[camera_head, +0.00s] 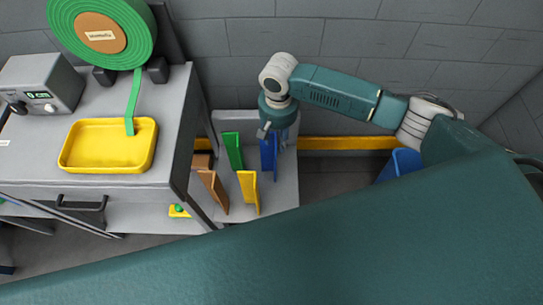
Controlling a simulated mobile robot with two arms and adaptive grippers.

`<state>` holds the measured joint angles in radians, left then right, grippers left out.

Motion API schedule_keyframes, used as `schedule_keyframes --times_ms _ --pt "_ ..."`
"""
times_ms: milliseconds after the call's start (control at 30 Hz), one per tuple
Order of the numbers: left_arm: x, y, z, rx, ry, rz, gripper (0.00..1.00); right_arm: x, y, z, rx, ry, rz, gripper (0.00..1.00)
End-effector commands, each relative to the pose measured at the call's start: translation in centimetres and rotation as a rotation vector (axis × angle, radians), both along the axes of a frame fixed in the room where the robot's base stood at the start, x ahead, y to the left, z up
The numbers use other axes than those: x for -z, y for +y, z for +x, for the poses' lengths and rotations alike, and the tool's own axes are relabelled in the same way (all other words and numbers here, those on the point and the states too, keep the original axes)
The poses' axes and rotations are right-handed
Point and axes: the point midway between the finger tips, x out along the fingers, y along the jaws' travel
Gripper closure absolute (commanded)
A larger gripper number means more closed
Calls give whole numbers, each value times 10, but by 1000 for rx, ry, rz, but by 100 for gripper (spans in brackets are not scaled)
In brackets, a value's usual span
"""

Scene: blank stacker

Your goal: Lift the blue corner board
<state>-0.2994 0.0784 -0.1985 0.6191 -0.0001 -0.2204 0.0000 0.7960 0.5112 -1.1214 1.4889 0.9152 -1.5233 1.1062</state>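The blue corner board (268,160) stands upright on a light grey stand (284,185), among several other coloured boards. My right gripper (271,134) points down at its top edge from above and behind. Its fingers are small in view and overlap the board's top, so I cannot tell whether they are shut on it or open around it. The board's bottom appears to be at the stand's surface. My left gripper is not in view.
Close to the blue board stand a green board (233,151), a yellow board (248,191) and brown boards (214,191). At left, a grey bench (60,165) carries a yellow tray (110,163) and a green tape roll (66,22). A blue object (403,163) is at right.

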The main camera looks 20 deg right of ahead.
Motion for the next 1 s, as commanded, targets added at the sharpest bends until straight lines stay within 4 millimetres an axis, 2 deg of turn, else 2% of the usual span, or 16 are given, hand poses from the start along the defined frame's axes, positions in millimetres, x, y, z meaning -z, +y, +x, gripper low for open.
schedule_keyframes --times_ms 100,333,500,833,1000 --pt "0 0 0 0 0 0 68 9 0 0 0 -1 0 67" --pt "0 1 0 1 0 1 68 10 0 0 -1 -1 1 67" --pt "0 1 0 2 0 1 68 10 0 0 -1 0 1 100" --pt "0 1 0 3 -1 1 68 9 1 0 -1 -1 1 100" --pt "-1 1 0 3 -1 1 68 -6 1 1 -2 -3 2 100"
